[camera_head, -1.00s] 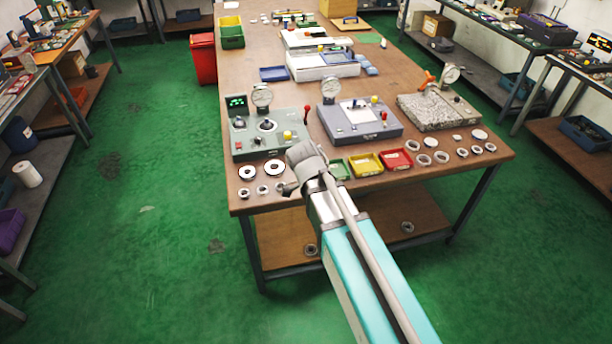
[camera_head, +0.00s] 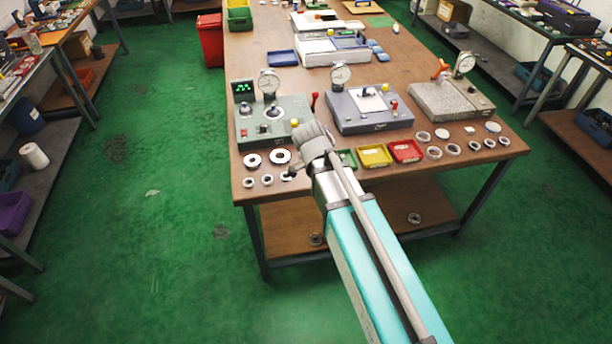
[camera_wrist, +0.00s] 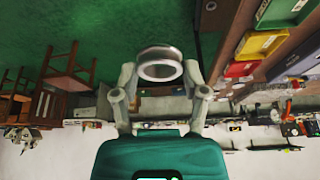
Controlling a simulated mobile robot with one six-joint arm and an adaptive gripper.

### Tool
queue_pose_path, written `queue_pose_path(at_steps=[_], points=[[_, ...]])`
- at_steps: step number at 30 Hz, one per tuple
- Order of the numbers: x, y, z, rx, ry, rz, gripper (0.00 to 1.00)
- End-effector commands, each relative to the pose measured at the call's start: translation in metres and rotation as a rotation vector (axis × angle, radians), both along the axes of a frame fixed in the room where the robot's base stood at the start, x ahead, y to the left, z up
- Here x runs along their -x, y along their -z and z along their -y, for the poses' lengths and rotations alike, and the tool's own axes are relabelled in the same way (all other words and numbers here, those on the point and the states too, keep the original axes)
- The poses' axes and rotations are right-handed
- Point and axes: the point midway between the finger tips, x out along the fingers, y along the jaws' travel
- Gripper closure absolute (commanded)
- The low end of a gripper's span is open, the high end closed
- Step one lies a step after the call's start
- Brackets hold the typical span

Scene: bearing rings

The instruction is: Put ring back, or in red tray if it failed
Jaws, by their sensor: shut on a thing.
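In the wrist view my gripper (camera_wrist: 159,74) is shut on a pale metal ring (camera_wrist: 160,72), with one finger on each side of it. The ring shows against the green floor, beyond the table's edge. In the head view my gripper is mostly hidden by my wrist, near the table's front edge, so the held ring is not clear there. The red tray (camera_head: 406,151) is on the table to the right of my wrist; it also shows in the wrist view (camera_wrist: 241,69). Two larger rings (camera_head: 252,160) and several smaller rings (camera_head: 267,180) lie at the table's front left.
A yellow tray (camera_head: 375,156) and a partly hidden green tray (camera_head: 347,159) stand left of the red one. Three dial-gauge stations, including the green-grey one (camera_head: 249,128), stand behind. More rings (camera_head: 434,153) lie at the front right. The floor left of the table is open.

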Motion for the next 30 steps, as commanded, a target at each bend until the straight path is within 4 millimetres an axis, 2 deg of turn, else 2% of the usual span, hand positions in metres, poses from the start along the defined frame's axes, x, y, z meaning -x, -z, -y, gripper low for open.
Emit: queue_pose_path(at_steps=[5,8,18,23,30], points=[[-0.012,0.011,-0.018,-0.006,-0.093,-0.001,0.99],[-0.023,0.021,-0.036,-0.011,-0.197,-0.002,0.99],[-0.058,0.050,-0.112,-0.008,-0.606,0.001,0.99],[-0.062,0.053,-0.127,-0.002,-0.693,0.003,0.99],[-0.063,0.052,-0.128,-0.001,-0.702,0.004,0.99]])
